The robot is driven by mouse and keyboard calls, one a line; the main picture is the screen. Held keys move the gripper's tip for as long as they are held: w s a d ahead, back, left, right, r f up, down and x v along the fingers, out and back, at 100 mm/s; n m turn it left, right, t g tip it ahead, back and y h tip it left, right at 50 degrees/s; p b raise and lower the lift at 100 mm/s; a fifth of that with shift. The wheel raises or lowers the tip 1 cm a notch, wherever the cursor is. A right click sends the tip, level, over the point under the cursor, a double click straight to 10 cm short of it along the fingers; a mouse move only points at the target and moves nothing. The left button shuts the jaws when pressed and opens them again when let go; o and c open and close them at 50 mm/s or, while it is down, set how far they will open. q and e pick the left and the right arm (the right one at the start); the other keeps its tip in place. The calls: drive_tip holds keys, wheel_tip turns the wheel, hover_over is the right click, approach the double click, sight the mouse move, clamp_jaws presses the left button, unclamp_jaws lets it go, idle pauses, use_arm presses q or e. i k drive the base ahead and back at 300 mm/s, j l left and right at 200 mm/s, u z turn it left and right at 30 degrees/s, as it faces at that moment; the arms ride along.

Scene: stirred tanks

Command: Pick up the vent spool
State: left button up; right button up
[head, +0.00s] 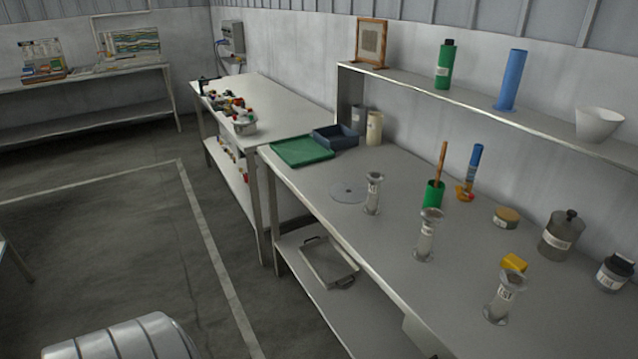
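Three grey flanged spools with white labels stand upright on the long grey workbench (330,210). One spool (373,194) is the farthest, beside a flat round disc (348,190). A second spool (427,236) stands in the middle, in front of a green cup. The third spool (503,297) is nearest, at the lower right beside a yellow block. The labels are too small to read surely, so I cannot tell which one is the vent spool. Neither of my grippers is in view.
Behind the spools stand a green cup (433,194) with a brown stick, a blue-handled tool (473,165), a yellow block (514,262) and a grey lidded jar (562,235). A green tray (302,151) lies at the far end. A shelf (470,108) overhangs the back.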

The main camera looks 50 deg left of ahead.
sight(376, 177)
drive_tip(key=j+u, duration=0.1)
drive_tip(key=u, duration=0.6)
drive_tip(key=j+u, duration=0.15)
drive_tip(key=u, duration=0.2)
